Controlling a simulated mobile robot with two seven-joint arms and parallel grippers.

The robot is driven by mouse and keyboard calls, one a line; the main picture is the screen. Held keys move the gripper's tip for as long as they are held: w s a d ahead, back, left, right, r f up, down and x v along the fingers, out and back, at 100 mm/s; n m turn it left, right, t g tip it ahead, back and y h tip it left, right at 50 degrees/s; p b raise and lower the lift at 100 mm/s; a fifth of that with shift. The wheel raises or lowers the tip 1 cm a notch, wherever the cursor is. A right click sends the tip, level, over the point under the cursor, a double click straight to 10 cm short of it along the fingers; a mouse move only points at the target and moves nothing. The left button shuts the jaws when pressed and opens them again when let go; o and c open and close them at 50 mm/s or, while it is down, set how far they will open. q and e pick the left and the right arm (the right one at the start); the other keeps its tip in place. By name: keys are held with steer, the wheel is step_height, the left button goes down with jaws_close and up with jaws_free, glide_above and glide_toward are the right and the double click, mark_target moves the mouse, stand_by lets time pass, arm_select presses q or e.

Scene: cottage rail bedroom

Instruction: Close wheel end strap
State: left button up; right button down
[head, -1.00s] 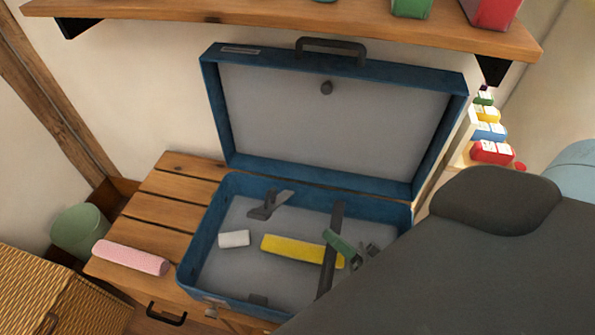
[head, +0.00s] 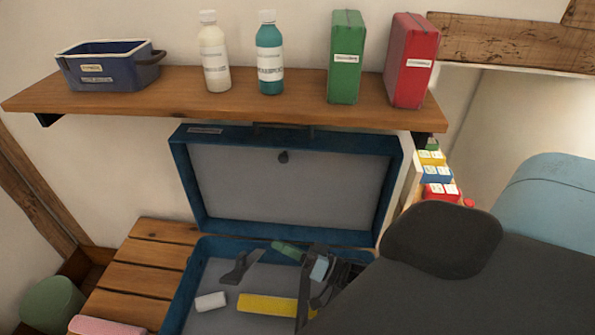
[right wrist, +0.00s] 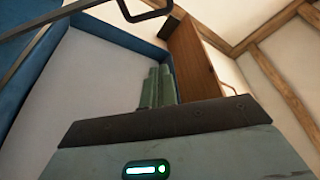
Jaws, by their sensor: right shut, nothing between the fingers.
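A blue suitcase (head: 389,200) stands open on a slatted wooden bench, its lid raised against the wall. A dark strap (head: 236,270) sticks up at the left inside it. Another dark strap (head: 303,302) runs across the right part, over a yellow block; I cannot tell which is the wheel end strap. My right gripper (head: 288,250) has green fingers, is shut and empty, and is over the right part of the case, near the lid hinge. Its fingers (right wrist: 157,86) point toward the lid in the right wrist view. My left gripper is not in view.
A white roll (head: 210,301) and the yellow block (head: 266,305) lie in the case. A pink roll (head: 105,326) lies on the bench. A wooden shelf (head: 220,108) with bottles, boxes and a blue bin overhangs the lid. Free bench (head: 140,279) shows at left.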

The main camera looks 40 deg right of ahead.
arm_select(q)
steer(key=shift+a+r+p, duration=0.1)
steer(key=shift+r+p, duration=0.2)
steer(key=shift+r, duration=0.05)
arm_select(e)
steer(key=w+a+f, duration=0.1)
steer(key=w+a, duration=0.2)
steer(key=a, duration=0.2)
steer(key=shift+w+a+f, duration=0.15)
steer(key=shift+w, duration=0.25)
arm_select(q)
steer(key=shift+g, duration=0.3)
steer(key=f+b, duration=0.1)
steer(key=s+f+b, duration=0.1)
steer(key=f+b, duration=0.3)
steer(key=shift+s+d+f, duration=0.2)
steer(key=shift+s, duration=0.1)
arm_select(e)
steer(key=s+a+f+n+y, duration=0.2)
steer(key=s+a+f+n, duration=0.2)
steer(key=f, duration=0.3)
steer(key=shift+s+a, duration=0.3)
steer(key=shift+a, duration=0.25)
